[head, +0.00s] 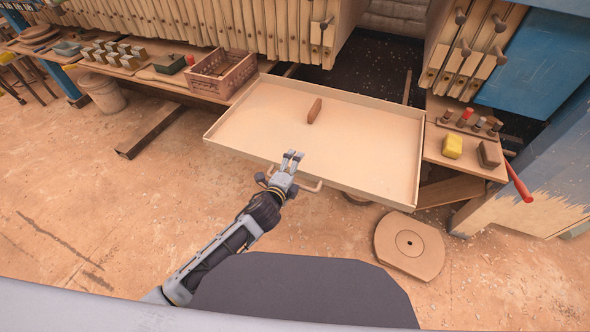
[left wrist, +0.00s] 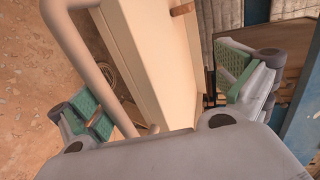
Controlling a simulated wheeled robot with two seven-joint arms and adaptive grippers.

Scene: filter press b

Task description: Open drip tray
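The drip tray (head: 350,150) is a wide, shallow beige tray with low walls, standing out from under the plates into the open floor area. A small brown block (head: 314,110) stands inside it. Its bar handle (head: 312,187) is on the front wall, partly hidden by my left gripper (head: 291,158). In the left wrist view, my left gripper (left wrist: 168,92) has its green-padded fingers wide apart. The handle (left wrist: 92,65) and the tray's front wall (left wrist: 140,60) show between them; I cannot tell whether either finger touches. My right gripper is not in view.
A low bench with a brown crate (head: 222,73) is at left. A side shelf with a yellow block (head: 452,146) and a red-handled tool (head: 518,182) is at right. A round plate (head: 409,246) lies on the floor. Floor in front is otherwise clear.

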